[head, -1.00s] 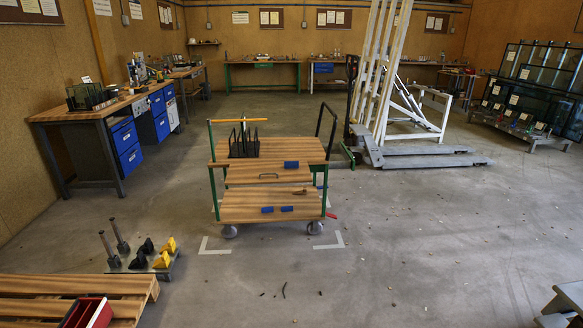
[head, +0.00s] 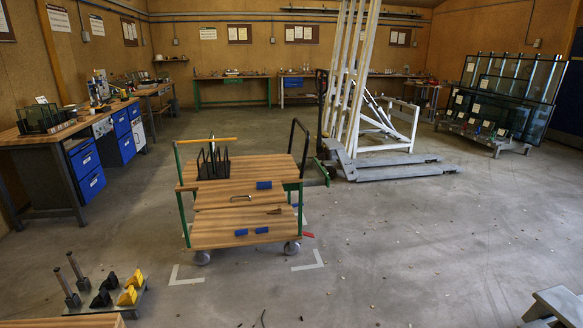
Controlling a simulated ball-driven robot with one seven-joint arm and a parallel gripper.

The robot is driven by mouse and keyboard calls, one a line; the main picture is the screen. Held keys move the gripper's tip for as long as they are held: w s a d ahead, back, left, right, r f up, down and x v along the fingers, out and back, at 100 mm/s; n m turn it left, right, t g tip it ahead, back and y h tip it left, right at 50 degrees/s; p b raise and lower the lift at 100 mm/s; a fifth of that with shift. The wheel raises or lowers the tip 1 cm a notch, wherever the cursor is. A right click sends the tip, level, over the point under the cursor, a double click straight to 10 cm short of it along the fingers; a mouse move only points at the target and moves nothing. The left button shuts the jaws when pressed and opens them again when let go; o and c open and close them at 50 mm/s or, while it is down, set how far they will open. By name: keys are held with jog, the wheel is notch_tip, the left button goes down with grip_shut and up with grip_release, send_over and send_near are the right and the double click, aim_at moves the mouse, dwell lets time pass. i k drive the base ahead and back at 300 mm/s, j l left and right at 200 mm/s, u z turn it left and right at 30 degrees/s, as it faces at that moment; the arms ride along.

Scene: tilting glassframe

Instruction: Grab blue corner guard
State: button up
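Small blue pieces that look like corner guards lie on the wooden cart (head: 215,205) in the middle of the room. One blue corner guard (head: 264,185) is at the right of the cart's top deck. Two more, a left blue piece (head: 241,232) and a right blue piece (head: 262,230), sit side by side near the front edge of the lower deck. They are too small to make out their exact shape.
A black rack (head: 213,162) stands on the cart's top. A low stand with yellow and black blocks (head: 127,297) is at the lower left. A workbench (head: 60,140) lines the left wall. A pallet jack (head: 395,172) stands behind the cart. Open floor lies to the right.

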aim_at(262, 185)
jog(key=i+u, duration=0.1)
jog(key=i, duration=1.75)
jog(key=i+u, duration=0.15)
jog(key=i, duration=0.35)
jog(key=i+l+u, duration=0.15)
jog(key=i, duration=0.3)
jog(key=i+l+u, duration=0.1)
jog(key=i, duration=0.35)
jog(key=i+l+u, duration=0.15)
jog(key=i, duration=0.3)
jog(key=i+l+u, duration=0.4)
jog(key=i+l, duration=0.1)
jog(key=i, duration=0.1)
